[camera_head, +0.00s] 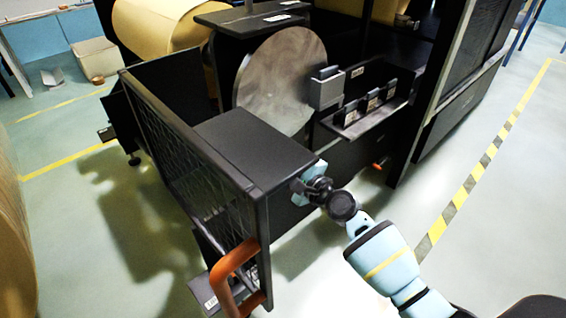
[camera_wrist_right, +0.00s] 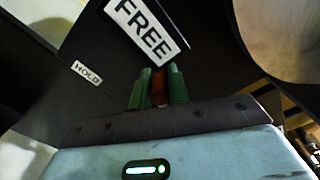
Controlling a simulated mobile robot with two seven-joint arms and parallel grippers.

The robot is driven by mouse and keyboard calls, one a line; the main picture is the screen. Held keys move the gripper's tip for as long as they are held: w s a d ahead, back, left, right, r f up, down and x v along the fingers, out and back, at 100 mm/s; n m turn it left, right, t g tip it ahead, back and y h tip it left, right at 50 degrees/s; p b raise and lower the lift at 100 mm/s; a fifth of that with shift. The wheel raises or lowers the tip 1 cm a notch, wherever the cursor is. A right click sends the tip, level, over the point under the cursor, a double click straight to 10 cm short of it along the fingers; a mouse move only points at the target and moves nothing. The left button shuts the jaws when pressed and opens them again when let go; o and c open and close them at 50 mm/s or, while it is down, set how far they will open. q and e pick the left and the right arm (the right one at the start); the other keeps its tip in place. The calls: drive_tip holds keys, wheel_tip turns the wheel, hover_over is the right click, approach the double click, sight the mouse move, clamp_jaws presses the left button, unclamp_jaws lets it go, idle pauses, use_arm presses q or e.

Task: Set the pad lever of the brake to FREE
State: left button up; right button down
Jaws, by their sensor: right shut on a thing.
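In the right wrist view, the green fingers of my right gripper (camera_wrist_right: 158,92) are shut on the red pad lever (camera_wrist_right: 159,84), one finger on each side. A large FREE label (camera_wrist_right: 148,32) lies just beyond the fingertips. A smaller HOLD label (camera_wrist_right: 87,72) lies to the left. The lever points toward the FREE side as far as I can tell; its pivot is hidden. In the head view, my right gripper (camera_head: 303,187) is at the end of the black box, and the lever is hidden there. My left gripper is out of view.
A grey brake disc (camera_head: 280,82) stands behind the black box (camera_head: 243,148). A shelf with several small labelled blocks (camera_head: 368,106) is to its right. A mesh gate (camera_head: 200,165) with an orange handle (camera_head: 232,279) is at the front left. Floor at the right is clear.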

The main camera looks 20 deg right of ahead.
drive_tip(key=c, duration=1.3)
unclamp_jaws()
drive_tip(key=shift+r, duration=0.1)
drive_tip(key=shift+c, duration=0.2)
drive_tip(key=p+v, duration=0.1)
drive_tip(key=v, duration=0.6)
drive_tip(key=shift+s+d, duration=0.2)
drive_tip(key=shift+s, duration=0.15)
drive_tip(key=shift+s, duration=0.1)
